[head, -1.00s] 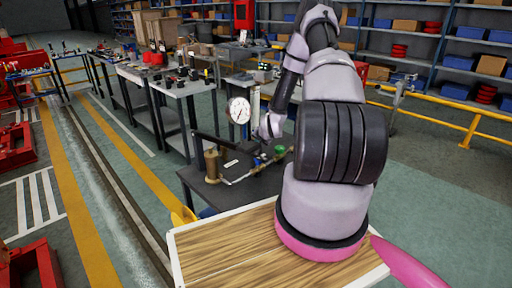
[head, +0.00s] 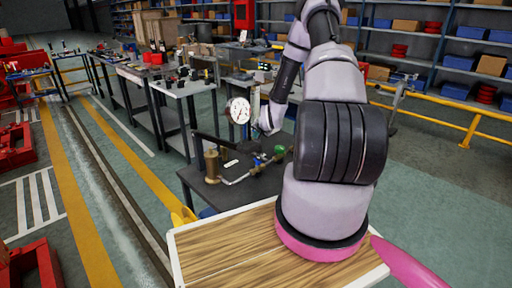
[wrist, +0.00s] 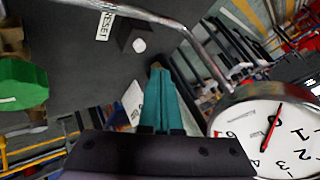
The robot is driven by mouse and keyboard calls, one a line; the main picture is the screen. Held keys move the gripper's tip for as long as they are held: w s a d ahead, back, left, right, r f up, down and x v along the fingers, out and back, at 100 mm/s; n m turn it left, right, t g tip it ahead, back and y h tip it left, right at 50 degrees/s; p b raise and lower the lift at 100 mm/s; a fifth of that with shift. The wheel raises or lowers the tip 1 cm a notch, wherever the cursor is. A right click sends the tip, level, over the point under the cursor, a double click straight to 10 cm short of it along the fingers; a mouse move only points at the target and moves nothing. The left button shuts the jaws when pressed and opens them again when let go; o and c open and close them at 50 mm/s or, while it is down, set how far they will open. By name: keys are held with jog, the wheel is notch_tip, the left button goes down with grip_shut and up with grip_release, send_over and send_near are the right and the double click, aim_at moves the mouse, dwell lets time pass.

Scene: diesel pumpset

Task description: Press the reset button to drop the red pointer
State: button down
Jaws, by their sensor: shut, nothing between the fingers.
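The reset button is a small white cap (wrist: 139,45) on a dark block, beside a white "RESET" label (wrist: 104,25) in the wrist view. My gripper (wrist: 157,70) has teal fingers, closed together and empty. Their tips point toward the button and appear just below it in the picture; I cannot tell the gap in depth, and no contact is clear. The round white gauge (wrist: 272,135) at lower right carries a red pointer (wrist: 271,128). The gauge (head: 239,110) also shows in the head view above the dark bench, where the button cannot be made out.
A metal pipe (wrist: 178,28) curves past the button block toward the gauge. A green part (wrist: 22,84) is at the left of the wrist view. In the head view, a brass cylinder (head: 212,166) and pipework stand on the dark bench (head: 262,186).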

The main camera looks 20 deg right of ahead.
jog(key=shift+r, duration=1.5)
